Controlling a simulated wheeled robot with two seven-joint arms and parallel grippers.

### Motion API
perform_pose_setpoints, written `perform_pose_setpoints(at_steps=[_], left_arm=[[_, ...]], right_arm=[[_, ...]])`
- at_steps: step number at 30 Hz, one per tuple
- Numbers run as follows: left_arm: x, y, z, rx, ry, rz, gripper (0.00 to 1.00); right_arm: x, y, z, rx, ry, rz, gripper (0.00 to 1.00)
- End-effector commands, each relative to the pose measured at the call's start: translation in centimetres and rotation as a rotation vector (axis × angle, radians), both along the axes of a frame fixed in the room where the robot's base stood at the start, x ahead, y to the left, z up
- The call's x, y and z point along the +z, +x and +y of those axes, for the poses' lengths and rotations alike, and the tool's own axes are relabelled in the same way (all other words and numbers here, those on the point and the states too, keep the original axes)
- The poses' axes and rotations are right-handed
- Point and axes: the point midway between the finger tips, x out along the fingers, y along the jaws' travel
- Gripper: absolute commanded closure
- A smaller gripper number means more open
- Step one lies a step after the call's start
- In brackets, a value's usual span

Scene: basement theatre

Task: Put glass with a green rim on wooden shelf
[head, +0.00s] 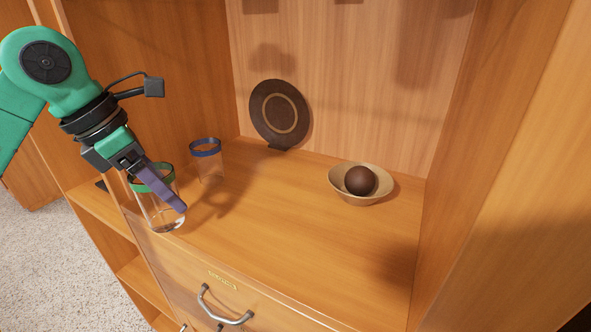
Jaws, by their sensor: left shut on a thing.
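A clear glass with a green rim (148,210) is upright at the front left of the wooden shelf (300,240). My left gripper (165,190) comes down on it from the upper left and is shut on it near the rim. One purple finger crosses the front of the glass and hides part of it; the other finger is hard to make out. The glass bottom is at the shelf's front edge; I cannot tell whether it touches the wood. My right gripper is not in view.
A glass with a blue rim (207,163) stands just behind and to the right. A dark plate (280,114) leans upright at the back. A bowl (372,197) holding a brown ball (360,180) stands at the right. The shelf's middle and front right are clear.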

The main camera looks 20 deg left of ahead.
Motion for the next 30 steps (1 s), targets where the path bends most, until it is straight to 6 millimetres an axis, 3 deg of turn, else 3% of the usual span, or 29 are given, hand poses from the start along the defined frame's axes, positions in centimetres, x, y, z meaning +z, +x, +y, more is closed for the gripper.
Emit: perform_pose_setpoints(at_steps=[1, 6, 9, 13, 19, 26, 30], left_arm=[[1.0, 0.5, -0.3, -0.003, -0.002, 0.001, 0.91], [2.0, 4.1, -2.6, -0.009, -0.008, -0.001, 0.91], [1.8, 6.9, -4.4, -0.011, -0.011, -0.004, 0.91], [1.4, 10.6, -6.7, -0.01, -0.007, -0.003, 0.91], [0.5, 14.8, -8.9, -0.005, -0.003, -0.002, 0.91], [-3.0, 15.0, -9.0, -0.003, 0.0, 0.004, 0.91], [-3.6, 15.1, -9.0, -0.003, 0.0, -0.001, 0.91]], right_arm=[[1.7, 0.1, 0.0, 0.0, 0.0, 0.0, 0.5], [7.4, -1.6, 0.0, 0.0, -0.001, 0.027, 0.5], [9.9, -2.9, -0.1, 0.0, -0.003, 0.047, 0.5], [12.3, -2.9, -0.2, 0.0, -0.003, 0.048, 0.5], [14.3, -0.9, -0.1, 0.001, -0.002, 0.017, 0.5], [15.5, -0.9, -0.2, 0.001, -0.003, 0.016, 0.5], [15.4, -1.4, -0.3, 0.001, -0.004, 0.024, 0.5]])
